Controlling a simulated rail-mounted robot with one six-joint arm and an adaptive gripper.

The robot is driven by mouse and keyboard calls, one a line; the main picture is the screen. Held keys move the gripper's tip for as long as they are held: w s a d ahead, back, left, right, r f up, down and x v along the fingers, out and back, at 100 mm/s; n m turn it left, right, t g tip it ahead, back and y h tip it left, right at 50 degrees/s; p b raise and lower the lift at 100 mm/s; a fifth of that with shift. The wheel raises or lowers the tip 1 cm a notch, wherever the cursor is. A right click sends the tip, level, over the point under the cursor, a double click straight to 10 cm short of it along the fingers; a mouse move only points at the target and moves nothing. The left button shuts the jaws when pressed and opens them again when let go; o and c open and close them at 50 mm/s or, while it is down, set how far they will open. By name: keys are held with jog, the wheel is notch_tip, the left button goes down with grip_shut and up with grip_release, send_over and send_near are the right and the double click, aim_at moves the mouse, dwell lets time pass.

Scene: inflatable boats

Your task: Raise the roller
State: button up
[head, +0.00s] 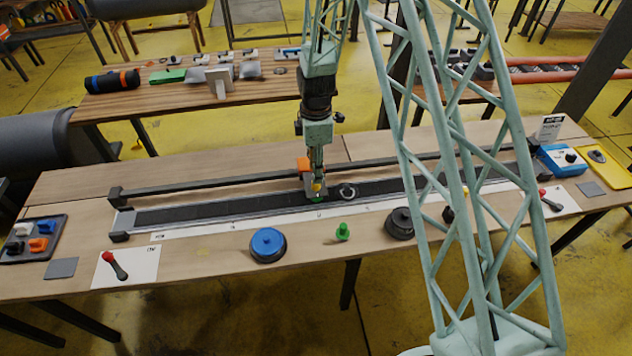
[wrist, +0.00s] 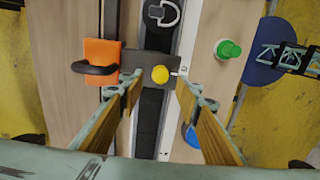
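A dark carriage plate (wrist: 142,64) sits across the black strip (head: 240,208) of the long track. A yellow knob (wrist: 160,74) stands on the plate; it also shows in the head view (head: 317,187). An orange block (wrist: 102,55) with a black lever handle (wrist: 92,69) joins the plate's left side in the wrist view. My gripper (wrist: 157,90) is open above the carriage, one finger to each side of the knob and apart from it. In the head view my gripper (head: 316,178) hides much of the carriage. I cannot make out the roller itself.
A metal ring (head: 349,191) lies on the strip just right of the carriage. A blue disc (head: 267,246), a green knob (head: 343,232) and a black round weight (head: 399,224) stand along the front. A dark rail (head: 220,182) runs behind the strip. Red-handled levers (head: 115,264) flank the track.

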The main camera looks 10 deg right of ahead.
jog(key=shift+f+p, duration=0.3)
jog(key=shift+f, duration=2.75)
jog(key=shift+s, duration=0.1)
grip_shut()
